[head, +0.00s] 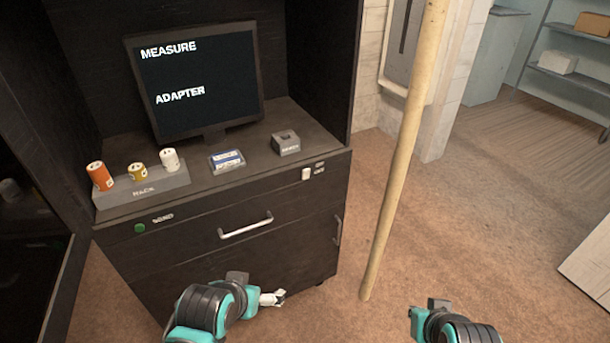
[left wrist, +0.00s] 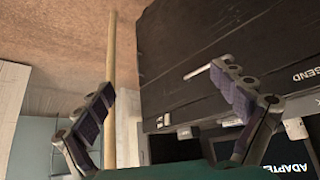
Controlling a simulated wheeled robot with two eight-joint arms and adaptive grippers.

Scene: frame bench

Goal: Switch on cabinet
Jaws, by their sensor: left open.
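The dark cabinet (head: 215,255) stands ahead in the head view. A small white switch (head: 306,174) sits at the right end of its front upper edge, with small labels beside it that I cannot read. A round green button (head: 140,228) sits at the left end, near a white label. The monitor (head: 200,85) on the cabinet reads "MEASURE" and "ADAPTER". My left gripper (head: 272,298) is in front of the cabinet's lower part, apart from it. In the left wrist view its fingers (left wrist: 165,78) are spread and empty.
A rack (head: 143,193) holds orange, yellow and white cylinders. A blue-white item (head: 227,161) and a grey block (head: 286,143) lie on the cabinet top. The drawer has a white handle (head: 246,226). A pale pole (head: 395,170) stands right of the cabinet, with open floor beyond.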

